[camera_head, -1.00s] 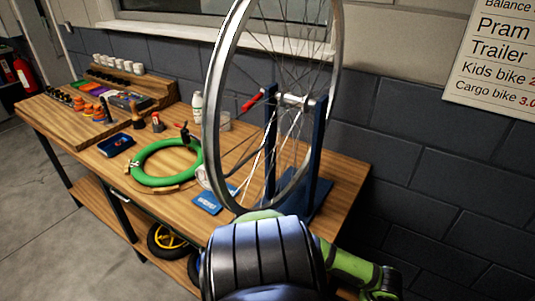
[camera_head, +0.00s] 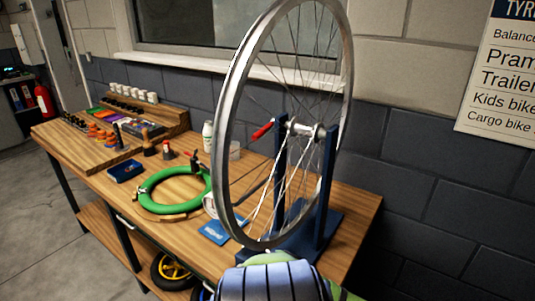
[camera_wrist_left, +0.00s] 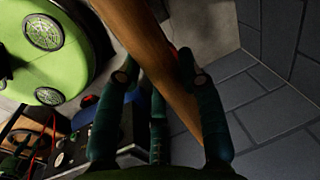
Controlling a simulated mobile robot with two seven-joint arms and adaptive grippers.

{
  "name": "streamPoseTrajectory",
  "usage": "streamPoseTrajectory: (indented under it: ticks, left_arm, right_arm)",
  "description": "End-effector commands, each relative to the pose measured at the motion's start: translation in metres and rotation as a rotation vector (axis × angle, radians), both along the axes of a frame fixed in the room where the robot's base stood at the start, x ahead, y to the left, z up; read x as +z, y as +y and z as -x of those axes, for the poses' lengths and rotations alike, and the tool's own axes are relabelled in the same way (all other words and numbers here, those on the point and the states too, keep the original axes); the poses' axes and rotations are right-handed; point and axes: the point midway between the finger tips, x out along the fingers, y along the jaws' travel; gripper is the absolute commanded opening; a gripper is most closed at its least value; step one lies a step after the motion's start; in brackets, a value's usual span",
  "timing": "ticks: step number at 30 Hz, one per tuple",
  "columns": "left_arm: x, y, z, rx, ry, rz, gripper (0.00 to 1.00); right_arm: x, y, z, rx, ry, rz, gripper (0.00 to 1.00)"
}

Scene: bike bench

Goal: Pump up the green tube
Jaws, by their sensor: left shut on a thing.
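The green tube (camera_head: 149,191) lies as a ring flat on the bench top, left of the upright wheel in the head view. A dark upright piece with a red part stands at its far right edge; I cannot tell if it is attached. In the left wrist view my left gripper (camera_wrist_left: 161,78) is shut on a brown wooden bar (camera_wrist_left: 150,35), with dark green fingers on either side of it. I cannot tell what the bar belongs to. The left gripper does not show in the head view. My right gripper is in neither view.
A spoked wheel (camera_head: 234,95) stands in a blue truing stand (camera_head: 327,190) on the wooden bench (camera_head: 95,158). A blue box (camera_head: 125,171), a blue packet (camera_head: 216,230) and a white bottle (camera_head: 207,136) are near the tube. A yellow-hubbed wheel (camera_head: 172,270) is below.

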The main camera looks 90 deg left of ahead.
Motion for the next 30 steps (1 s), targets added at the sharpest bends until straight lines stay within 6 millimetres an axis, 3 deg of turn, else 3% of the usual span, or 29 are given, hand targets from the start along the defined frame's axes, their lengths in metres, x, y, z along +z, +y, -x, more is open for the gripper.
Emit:
streamPoseTrajectory:
  ticks: [11,12,13,14,25,30]
  left_arm:
    - [0.004,0.0,-0.007,0.0,-0.02,0.003,0.0]
    - [0.004,0.0,-0.007,0.0,-0.02,0.003,0.5]
    - [0.004,0.0,-0.007,0.0,-0.02,0.003,0.62]
    - [0.004,0.0,-0.007,0.0,-0.019,0.002,0.65]
    - [0.004,0.0,-0.003,0.0,-0.007,0.001,0.65]
    - [0.023,0.001,-0.002,-0.001,-0.006,-0.001,0.65]
  right_arm:
    - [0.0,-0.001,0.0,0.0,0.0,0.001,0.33]
    - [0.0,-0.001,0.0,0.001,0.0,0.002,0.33]
    - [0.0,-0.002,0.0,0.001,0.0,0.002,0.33]
    - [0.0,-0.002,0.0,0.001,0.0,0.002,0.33]
    - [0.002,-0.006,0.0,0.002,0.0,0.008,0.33]
    - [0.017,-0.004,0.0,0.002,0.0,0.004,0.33]
